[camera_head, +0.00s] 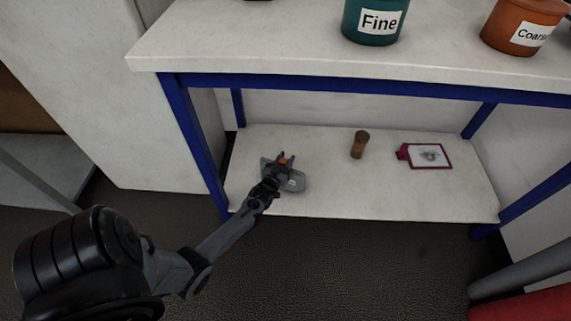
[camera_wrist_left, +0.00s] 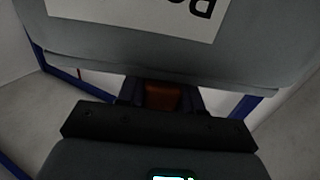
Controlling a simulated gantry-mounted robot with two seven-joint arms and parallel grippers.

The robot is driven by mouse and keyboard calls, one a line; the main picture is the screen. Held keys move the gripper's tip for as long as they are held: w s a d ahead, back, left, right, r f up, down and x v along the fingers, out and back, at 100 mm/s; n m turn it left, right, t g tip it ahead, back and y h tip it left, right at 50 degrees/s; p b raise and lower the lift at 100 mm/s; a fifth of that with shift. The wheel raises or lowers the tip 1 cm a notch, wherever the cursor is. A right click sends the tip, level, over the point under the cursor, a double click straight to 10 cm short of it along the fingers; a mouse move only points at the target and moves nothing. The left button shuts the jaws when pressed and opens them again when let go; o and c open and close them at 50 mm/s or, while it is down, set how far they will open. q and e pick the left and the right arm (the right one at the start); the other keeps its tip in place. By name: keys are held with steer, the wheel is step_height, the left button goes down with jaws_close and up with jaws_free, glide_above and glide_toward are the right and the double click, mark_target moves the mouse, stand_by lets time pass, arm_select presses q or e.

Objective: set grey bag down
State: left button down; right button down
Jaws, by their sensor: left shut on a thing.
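The grey bag (camera_head: 296,181) is at the left part of the lower shelf (camera_head: 330,198), close to its front left corner. My left gripper (camera_head: 286,162) is shut on it, with a small orange-brown piece between the fingers. In the left wrist view the grey bag (camera_wrist_left: 265,50) fills the top, with an upside-down white label. The gripper fingers (camera_wrist_left: 162,97) show below it around the orange-brown piece. Whether the bag touches the shelf cannot be told. My right gripper is not in view.
Blue legs (camera_head: 194,140) and the upper worktop (camera_head: 270,50) frame the shelf. A teal "Fine" pot (camera_head: 360,32) and an orange pot (camera_head: 510,30) stand above.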

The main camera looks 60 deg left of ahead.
arm_select(q)
steer(key=shift+f, duration=0.25)
steer(key=c, duration=0.7)
jaws_free()
steer(key=shift+c, duration=0.2)
